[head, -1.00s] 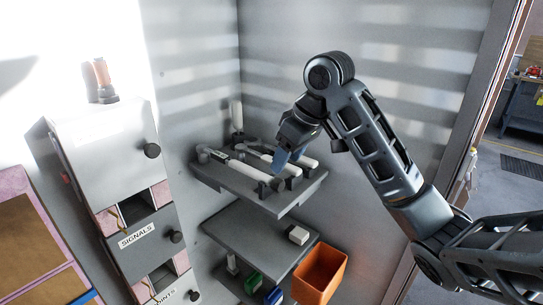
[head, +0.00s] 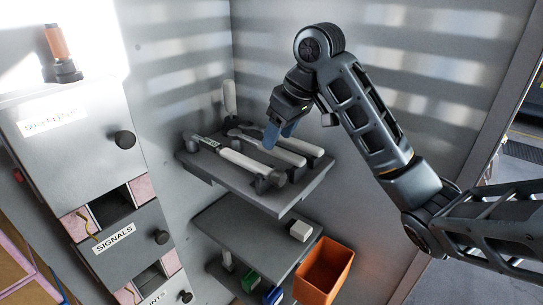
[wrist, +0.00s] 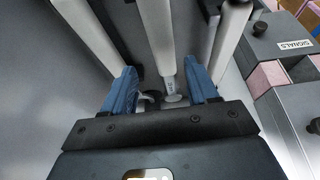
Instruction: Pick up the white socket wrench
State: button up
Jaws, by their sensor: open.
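Several white-handled tools lie side by side on a grey upper shelf (head: 230,180) in the head view: a front one (head: 243,160), a middle one (head: 278,150) and a back one (head: 303,146). I cannot tell for sure which is the socket wrench. My gripper (head: 279,133) is open and empty above the middle and back tools. In the wrist view my gripper (wrist: 162,88) has its blue fingers apart, with one white handle (wrist: 156,35) lined up between them. Other white handles lie outside both fingers.
An upright white handle (head: 229,98) stands behind the shelf tools, near the wall. Below, a lower shelf (head: 245,240) holds a small white block (head: 300,230); an orange bin (head: 325,272) is beside it. Labelled drawers (head: 115,235) stand at left.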

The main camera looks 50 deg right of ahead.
jog(key=shift+a+b+x, duration=0.15)
jog(key=shift+b+x, duration=0.7)
jog(key=shift+b, duration=0.25)
jog(key=shift+a+b+x, duration=0.15)
jog(key=shift+b+x, duration=0.7)
jog(key=shift+b, duration=0.25)
jog(key=shift+b+x, duration=0.9)
jog(key=shift+b, duration=0.1)
jog(key=shift+s, duration=0.1)
grip_shut()
